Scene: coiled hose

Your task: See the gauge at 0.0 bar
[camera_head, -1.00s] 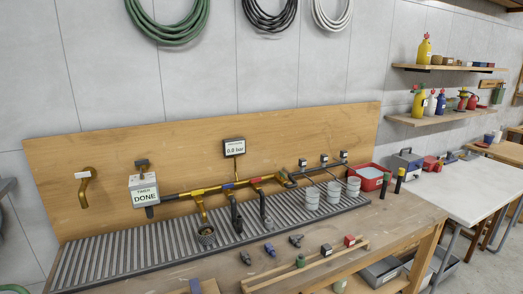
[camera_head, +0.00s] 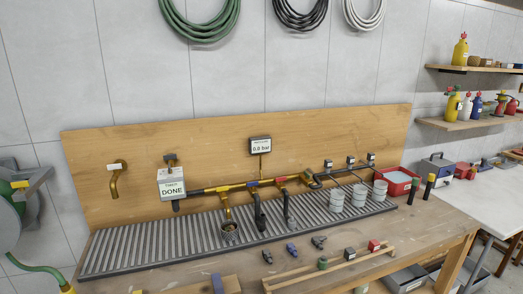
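The pressure gauge (camera_head: 260,146) is a small dark-framed box with a white display on the wooden backboard. Its display reads 0.0 bar. It stands on a thin stem above the brass pipe manifold (camera_head: 239,186). A white timer box (camera_head: 172,186) at the manifold's left end reads DONE. Several short hoses or fittings hang from the manifold over the slatted drain grate (camera_head: 150,243). Neither of my grippers shows in the head view.
Three pale cups (camera_head: 359,194) stand on the grate's right part, near a red bin (camera_head: 399,183). Small fittings and a wooden rack (camera_head: 330,266) lie along the bench front. A hose reel (camera_head: 20,205) with green hose is at the left. Coiled hoses (camera_head: 200,22) hang above.

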